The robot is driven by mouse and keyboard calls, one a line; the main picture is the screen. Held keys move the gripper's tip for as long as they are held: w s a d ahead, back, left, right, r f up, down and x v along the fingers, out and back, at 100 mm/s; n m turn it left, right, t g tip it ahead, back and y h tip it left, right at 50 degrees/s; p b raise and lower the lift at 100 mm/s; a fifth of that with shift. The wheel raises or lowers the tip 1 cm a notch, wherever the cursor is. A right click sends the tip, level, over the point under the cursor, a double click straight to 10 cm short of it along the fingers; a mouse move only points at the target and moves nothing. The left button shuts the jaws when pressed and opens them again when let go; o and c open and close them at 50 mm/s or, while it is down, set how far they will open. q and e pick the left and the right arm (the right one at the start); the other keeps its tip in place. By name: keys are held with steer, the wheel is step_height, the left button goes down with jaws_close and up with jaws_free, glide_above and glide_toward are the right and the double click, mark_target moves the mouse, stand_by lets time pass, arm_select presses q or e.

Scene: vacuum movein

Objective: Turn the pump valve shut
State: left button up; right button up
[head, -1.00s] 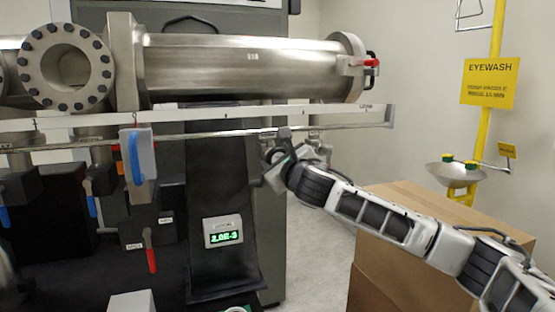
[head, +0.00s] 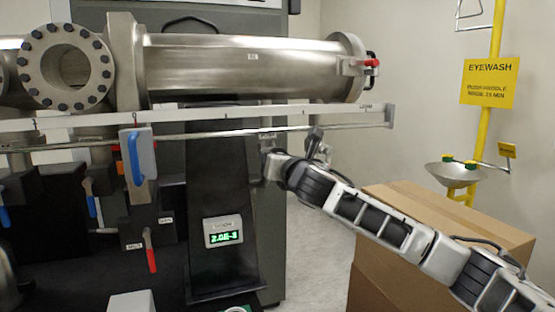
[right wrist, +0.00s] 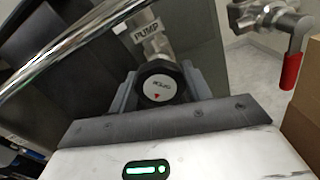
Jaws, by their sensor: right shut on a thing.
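In the right wrist view, the pump valve has a round black knob (right wrist: 158,86) with a white cap, a small red mark and lettering. A "PUMP" label (right wrist: 146,30) sits on the metal stem behind it. The grey fingers of my right gripper (right wrist: 160,92) stand on both sides of the knob, shut on it. In the head view, my right gripper (head: 272,166) is below the long rail at the right end of the apparatus. The knob is hard to make out there. My left gripper is not in view.
A metal rail (head: 230,134) runs just above the right gripper. A red-handled valve (right wrist: 290,65) is to the right in the wrist view. A cardboard box (head: 455,215) stands beneath my right forearm.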

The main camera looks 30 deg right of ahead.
steer(key=m, duration=1.4)
steer(key=shift+f, duration=0.1)
steer(key=m, duration=1.2)
steer(key=shift+m, duration=0.3)
steer(key=o, duration=1)
steer(key=shift+c, duration=0.2)
steer(key=shift+s, duration=0.1)
